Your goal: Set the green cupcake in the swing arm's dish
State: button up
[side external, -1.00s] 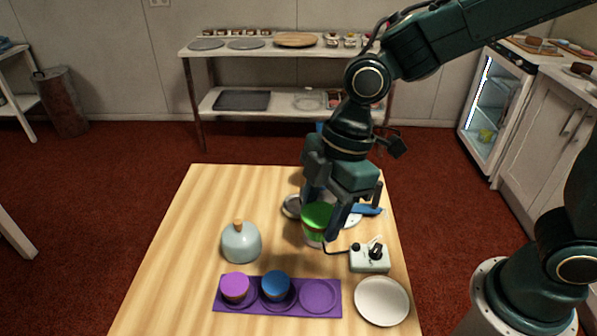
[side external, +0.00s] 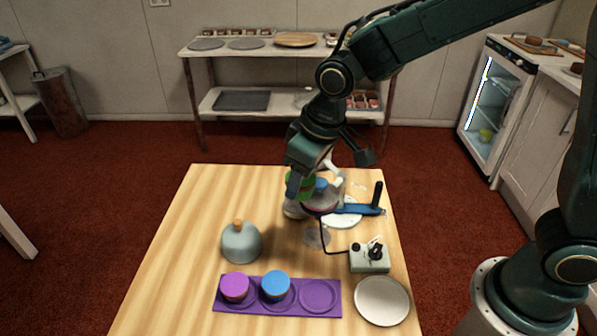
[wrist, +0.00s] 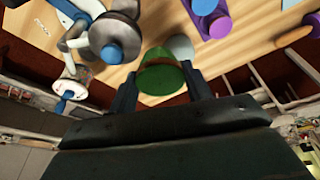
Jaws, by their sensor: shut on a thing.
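The green cupcake (wrist: 160,75) is between my two fingers in the wrist view. It shows partly in the side view (side external: 294,184), where my gripper (side external: 303,188) covers much of it. My gripper is shut on it, over the far part of the wooden table. In the wrist view a grey disc with a blue knob (wrist: 112,40) lies left of the cupcake. The height above the dish is unclear.
A purple tray (side external: 318,297) holds a purple cupcake (side external: 234,287) and a blue cupcake (side external: 275,285); its right recess is empty. A grey dome (side external: 240,243) stands at left. A control box (side external: 370,257) and a white plate (side external: 382,301) are at right.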

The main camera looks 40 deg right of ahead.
jog(key=w+d+m+h, duration=0.1)
jog(key=w+d+m, duration=0.15)
jog(key=m, duration=0.25)
jog(key=m+g+h, duration=0.3)
jog(key=m+g, duration=0.2)
jog(key=m, duration=1.9)
send_over(297, 205)
notch_tip(297, 205, down, 9)
jog(key=shift+w, duration=0.1)
jog(key=shift+y, duration=0.3)
jog(key=shift+f, duration=4)
jog(key=shift+f, duration=0.1)
jog(key=o, duration=1)
